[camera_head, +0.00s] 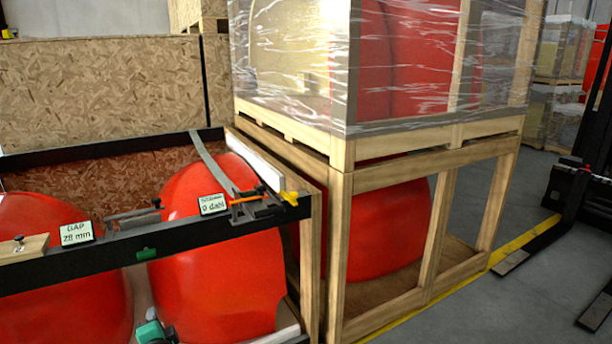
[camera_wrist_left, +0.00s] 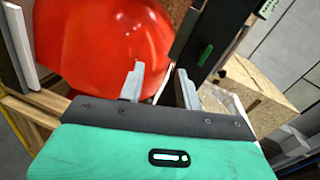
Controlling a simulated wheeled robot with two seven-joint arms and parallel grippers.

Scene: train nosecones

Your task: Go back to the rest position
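My left gripper (camera_wrist_left: 160,88) shows in the left wrist view. Its two grey fingers are apart with nothing held between them. A red nosecone (camera_wrist_left: 105,40) lies beyond the fingers, with a dark beam (camera_wrist_left: 205,45) to its right. I cannot tell whether the fingers touch anything. In the head view a teal part (camera_head: 152,332) at the bottom edge looks like part of my left gripper, in front of the middle red nosecone (camera_head: 215,275). Its fingers are not clear there. My right gripper is in neither view.
An open crate with a black front beam (camera_head: 195,238) holds red nosecones. A grey strap (camera_head: 212,160) runs to an orange ratchet (camera_head: 250,203). A wrapped crate (camera_head: 400,128) stands on a wooden frame at right. Black forks (camera_head: 530,243) lie beyond, over grey floor.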

